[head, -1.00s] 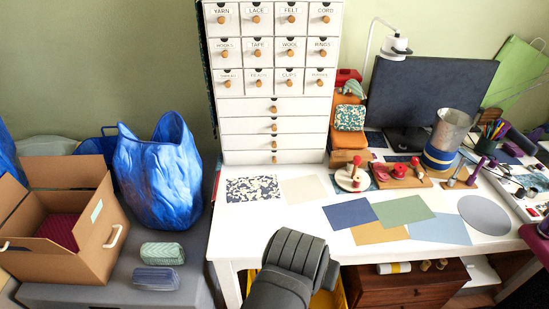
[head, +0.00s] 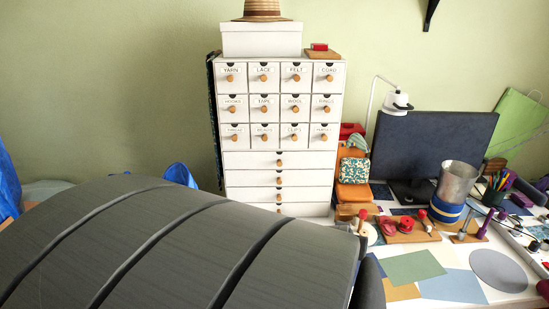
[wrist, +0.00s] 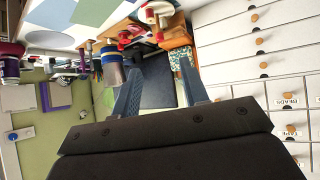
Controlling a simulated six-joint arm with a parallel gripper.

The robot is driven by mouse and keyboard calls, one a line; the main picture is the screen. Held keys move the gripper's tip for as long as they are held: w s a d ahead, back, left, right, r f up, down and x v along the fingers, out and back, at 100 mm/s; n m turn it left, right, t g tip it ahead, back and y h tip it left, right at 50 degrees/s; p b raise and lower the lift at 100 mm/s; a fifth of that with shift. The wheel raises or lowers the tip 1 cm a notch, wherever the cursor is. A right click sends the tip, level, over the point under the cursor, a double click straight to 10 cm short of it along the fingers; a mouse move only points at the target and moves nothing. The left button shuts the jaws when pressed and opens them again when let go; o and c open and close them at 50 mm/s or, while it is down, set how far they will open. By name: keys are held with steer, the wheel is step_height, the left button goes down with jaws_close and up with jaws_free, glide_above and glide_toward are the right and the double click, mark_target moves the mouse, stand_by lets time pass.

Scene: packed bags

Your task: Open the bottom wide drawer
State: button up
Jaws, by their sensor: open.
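The white drawer chest (head: 215,140) stands at the back of the white table, with rows of small labelled drawers above a stack of wide drawers. The bottom wide drawer (head: 312,210) looks shut; my arm hides its left part in the head view. Its round wooden knob (head: 278,210) shows just above my arm. In the wrist view, which is upside down, the wide drawer fronts and knobs (wrist: 257,29) are at the upper right. My gripper (wrist: 160,65) is open and empty, with its fingers apart from the chest, which lies to their right in that view.
A dark monitor (head: 432,150), a metal can (head: 458,183), spools and an orange stand (head: 352,193) with a patterned cushion crowd the table right of the chest. A white box (head: 261,40) with a straw hat sits on top. Paper sheets (head: 413,267) lie flat in front.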

steer(key=w+a+f+n+t+y, duration=0.1)
steer(key=w+a+f, duration=0.3)
steer(key=w+f, duration=0.4)
steer(key=w+a+f+n+t+y, duration=0.1)
steer(key=w+a+f+y, duration=0.3)
steer(key=w, duration=1.3)
steer(key=w+a+f+n+t+y, duration=0.1)
steer(key=w+a+f, duration=0.4)
steer(key=w+f, duration=0.8)
steer(key=shift+a+f+t+y, duration=0.1)
steer(key=shift+a+t+y, duration=0.1)
steer(key=shift+t+y, duration=0.6)
jaws_close()
